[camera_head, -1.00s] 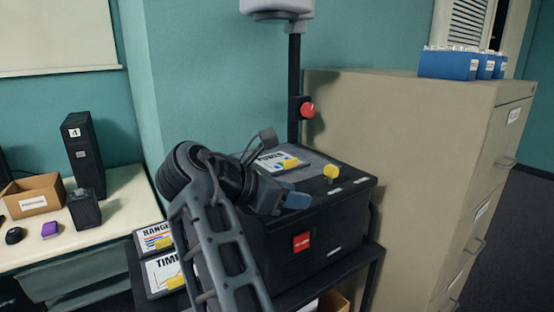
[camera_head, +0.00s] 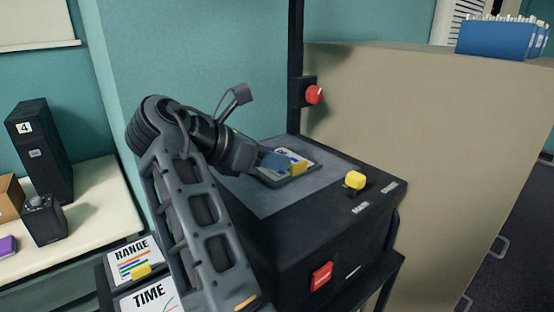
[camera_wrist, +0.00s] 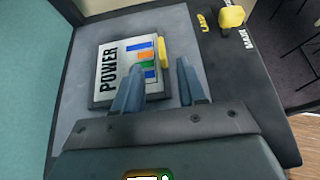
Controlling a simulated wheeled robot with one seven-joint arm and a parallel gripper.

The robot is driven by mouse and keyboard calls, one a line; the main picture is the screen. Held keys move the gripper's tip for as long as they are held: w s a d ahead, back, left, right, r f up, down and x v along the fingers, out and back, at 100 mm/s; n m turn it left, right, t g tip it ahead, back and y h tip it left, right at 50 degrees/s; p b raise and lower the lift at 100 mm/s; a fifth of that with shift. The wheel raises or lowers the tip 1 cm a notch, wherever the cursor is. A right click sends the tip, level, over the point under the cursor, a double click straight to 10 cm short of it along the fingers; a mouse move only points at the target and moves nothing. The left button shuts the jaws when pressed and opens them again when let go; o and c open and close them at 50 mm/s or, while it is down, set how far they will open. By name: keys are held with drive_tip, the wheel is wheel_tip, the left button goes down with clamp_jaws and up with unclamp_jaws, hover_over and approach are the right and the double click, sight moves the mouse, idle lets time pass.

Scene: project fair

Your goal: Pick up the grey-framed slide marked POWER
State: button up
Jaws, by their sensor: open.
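The grey-framed slide marked POWER (camera_wrist: 112,76) lies flat on the grey top plate of a black projector box. It has coloured bars and a yellow tab (camera_wrist: 163,53) on one edge. In the head view the slide (camera_head: 298,174) is partly hidden by my gripper (camera_head: 277,160). In the wrist view my gripper (camera_wrist: 158,88) is open, with its two blue-grey fingers apart. The left finger overlaps the slide in the picture, and the right finger is over the plate beside it. The yellow tab is beyond the fingertips. I cannot tell whether either finger touches anything.
The projector (camera_head: 315,235) has a yellow knob (camera_head: 355,181) by the LAMP and MAIN labels and a dark post with a red knob (camera_head: 314,95). Slides marked RANGE (camera_head: 133,259) and TIME (camera_head: 150,296) lie lower left.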

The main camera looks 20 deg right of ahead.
sight(296, 163)
drive_tip(key=p+x, duration=0.1)
drive_tip(key=x, duration=0.5)
drive_tip(key=shift+d+f, duration=0.2)
drive_tip(key=shift+d, duration=0.15)
clamp_jaws()
